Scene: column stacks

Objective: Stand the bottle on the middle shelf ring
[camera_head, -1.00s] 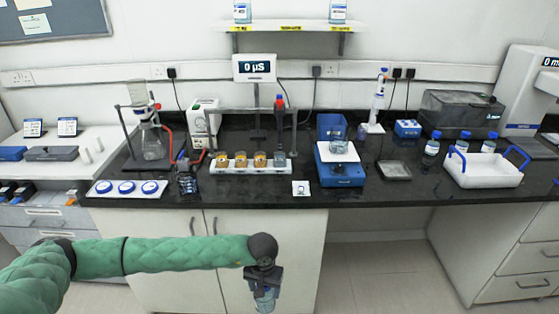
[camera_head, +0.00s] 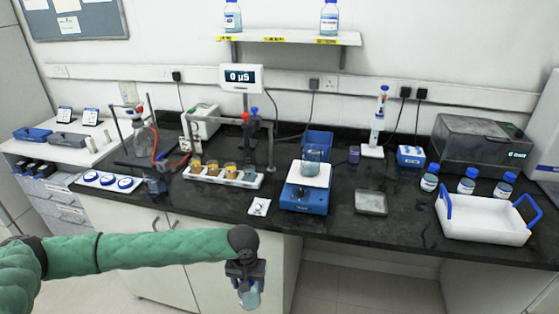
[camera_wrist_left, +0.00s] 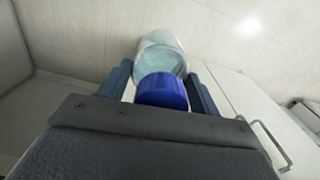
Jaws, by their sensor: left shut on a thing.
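My left gripper (camera_head: 246,277) is shut on a clear bottle (camera_head: 250,297) and holds it in front of the bench cabinets, below the worktop. In the left wrist view the bottle (camera_wrist_left: 162,58) has a blue cap (camera_wrist_left: 161,92) and pale blue contents, and it sits between the two fingers. The white wall shelf (camera_head: 295,37) is high at the back. One blue-capped bottle (camera_head: 232,17) stands at its left and another (camera_head: 328,18) at its right. The middle stretch, with a yellow label (camera_head: 274,40), holds no bottle. I cannot make out the ring there. My right gripper is out of view.
The black worktop (camera_head: 330,208) carries a display (camera_head: 241,78) on a post, a rack of jars (camera_head: 225,176), a blue balance with a beaker (camera_head: 305,195) and a pipette stand (camera_head: 374,150). Several blue-capped bottles and a white tray (camera_head: 484,222) are at the right.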

